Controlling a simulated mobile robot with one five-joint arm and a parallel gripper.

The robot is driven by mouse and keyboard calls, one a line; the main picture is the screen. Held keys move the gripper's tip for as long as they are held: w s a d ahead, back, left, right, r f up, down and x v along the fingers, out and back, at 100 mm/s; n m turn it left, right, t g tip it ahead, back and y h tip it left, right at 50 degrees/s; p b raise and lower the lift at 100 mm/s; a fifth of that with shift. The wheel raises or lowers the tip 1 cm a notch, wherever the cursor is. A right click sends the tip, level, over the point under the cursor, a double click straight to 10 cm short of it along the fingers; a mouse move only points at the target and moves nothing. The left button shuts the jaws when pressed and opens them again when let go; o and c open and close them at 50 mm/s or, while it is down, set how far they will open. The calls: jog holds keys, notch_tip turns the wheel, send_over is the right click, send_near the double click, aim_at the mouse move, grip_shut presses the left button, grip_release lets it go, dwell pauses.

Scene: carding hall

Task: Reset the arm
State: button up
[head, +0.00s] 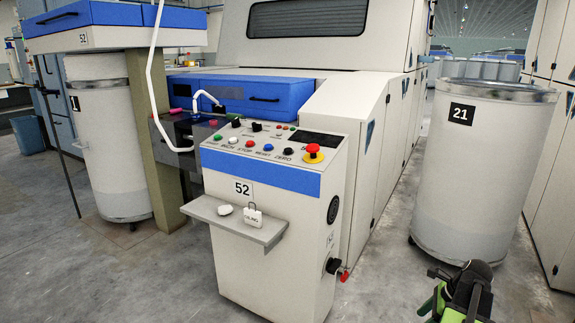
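My gripper (462,288) shows at the bottom right corner, dark with green parts, cut off by the lower edge of the picture. It is on the floor side of the aisle, in front of the white can marked 21 (475,165), and appears apart from it. Its fingers are small and foreshortened, so I cannot tell whether they are open or shut. I see nothing clearly held. The rest of my arm is mostly out of the picture.
A white control console (268,205) marked 52, with buttons and a red emergency knob (313,152), stands in the middle. Another can (105,145) stands left. Grey floor is clear at lower left.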

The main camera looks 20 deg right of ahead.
jog(key=w+a+n+g, duration=0.1)
jog(key=w+a+n, duration=0.2)
jog(key=w+a, duration=0.75)
jog(key=w+a+n+g, duration=0.1)
jog(key=w+a+n, duration=0.45)
jog(key=a, duration=0.75)
jog(key=w+a+n+g+h+p, duration=0.1)
jog(key=w+a+n+g+h, duration=0.15)
jog(key=a+n, duration=1.75)
jog(key=a+r+p, duration=0.2)
jog(key=r+p, duration=1.6)
jog(key=p, duration=0.1)
jog(key=a+r+p, duration=0.2)
jog(key=r+p, duration=1.7)
jog(key=shift+w+r+t, duration=0.15)
jog(key=shift+w+t, duration=0.05)
jog(key=shift+t, duration=0.15)
